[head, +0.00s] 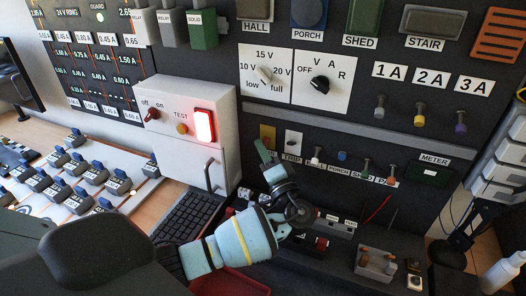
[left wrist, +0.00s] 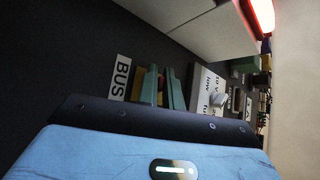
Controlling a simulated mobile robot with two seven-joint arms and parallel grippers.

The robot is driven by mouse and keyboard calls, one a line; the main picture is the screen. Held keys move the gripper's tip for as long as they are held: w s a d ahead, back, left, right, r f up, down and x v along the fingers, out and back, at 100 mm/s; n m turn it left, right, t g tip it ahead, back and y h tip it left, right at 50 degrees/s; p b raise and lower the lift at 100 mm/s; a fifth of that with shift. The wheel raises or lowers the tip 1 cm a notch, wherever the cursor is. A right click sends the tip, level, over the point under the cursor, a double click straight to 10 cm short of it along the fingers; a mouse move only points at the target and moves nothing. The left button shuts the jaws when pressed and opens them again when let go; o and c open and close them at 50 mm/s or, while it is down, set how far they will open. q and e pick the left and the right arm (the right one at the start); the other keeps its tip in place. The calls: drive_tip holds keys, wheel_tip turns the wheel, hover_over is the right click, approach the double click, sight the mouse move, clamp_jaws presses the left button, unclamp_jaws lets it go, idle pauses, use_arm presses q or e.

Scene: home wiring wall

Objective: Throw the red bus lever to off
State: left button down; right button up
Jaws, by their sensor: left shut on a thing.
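My left gripper (head: 266,154) reaches up to the wall panel at the yellow plate (head: 267,132) left of the TRIP switch. In the left wrist view its two green fingers (left wrist: 163,88) stand close together beside the BUS label (left wrist: 121,78), with a yellow piece (left wrist: 137,84) next to them. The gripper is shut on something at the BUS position. The red bus lever itself is hidden by the fingers, so I cannot tell its position. My right gripper is not in view.
A white box (head: 193,128) with a lit red lamp (head: 203,125) and an off/on switch stands left of the gripper. The TRIP switch (head: 291,141) is close on the right. A keyboard (head: 190,217) and a red tray (head: 228,283) lie below.

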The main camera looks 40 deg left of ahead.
use_arm(q)
drive_tip(key=c, duration=1.8)
unclamp_jaws()
drive_tip(key=shift+c, duration=0.2)
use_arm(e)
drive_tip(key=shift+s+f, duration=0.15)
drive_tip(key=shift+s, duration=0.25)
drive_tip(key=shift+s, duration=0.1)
